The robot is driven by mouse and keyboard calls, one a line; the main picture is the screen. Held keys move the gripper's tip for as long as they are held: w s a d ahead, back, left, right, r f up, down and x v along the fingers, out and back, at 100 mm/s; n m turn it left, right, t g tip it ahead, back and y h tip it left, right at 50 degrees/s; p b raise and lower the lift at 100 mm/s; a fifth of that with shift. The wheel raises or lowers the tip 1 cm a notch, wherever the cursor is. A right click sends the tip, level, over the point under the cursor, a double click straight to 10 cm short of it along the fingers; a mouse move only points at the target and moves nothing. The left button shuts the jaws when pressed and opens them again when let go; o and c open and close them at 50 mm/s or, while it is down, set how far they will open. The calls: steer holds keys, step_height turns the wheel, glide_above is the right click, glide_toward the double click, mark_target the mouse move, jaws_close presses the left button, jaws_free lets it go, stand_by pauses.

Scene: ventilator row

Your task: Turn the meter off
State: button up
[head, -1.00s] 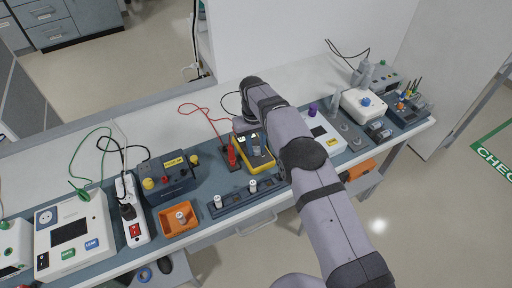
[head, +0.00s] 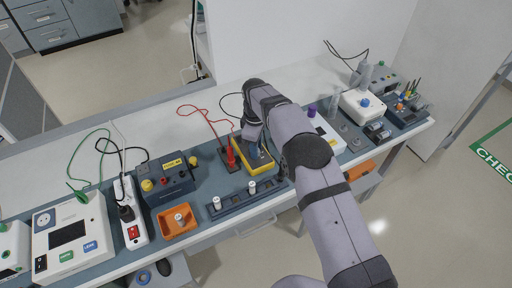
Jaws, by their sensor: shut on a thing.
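The meter (head: 241,151) is the yellow-edged device lying on the bench, right of the red probes, in the head view. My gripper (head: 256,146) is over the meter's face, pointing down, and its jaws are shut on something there. The meter's dial is hidden behind my gripper, so I cannot see its setting. Most of the meter's face is covered by my gripper and arm; its left and lower yellow edges show.
Red probes (head: 231,153) stand at the meter's left. A dark rack (head: 236,205) with white-capped fuses is in front. A blue-grey battery box (head: 168,179) and an orange tray (head: 178,222) lie left. A white device (head: 327,136) stands right.

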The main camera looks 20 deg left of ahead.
steer(key=shift+w+n, duration=0.1)
steer(key=shift+n, duration=1.1)
steer(key=shift+r, duration=0.1)
steer(key=o, duration=1)
steer(key=shift+o, duration=0.2)
steer(key=shift+s+r+b, duration=0.2)
steer(key=shift+r+b, duration=0.6)
steer(key=shift+r, duration=2.85)
steer(key=shift+d, duration=0.1)
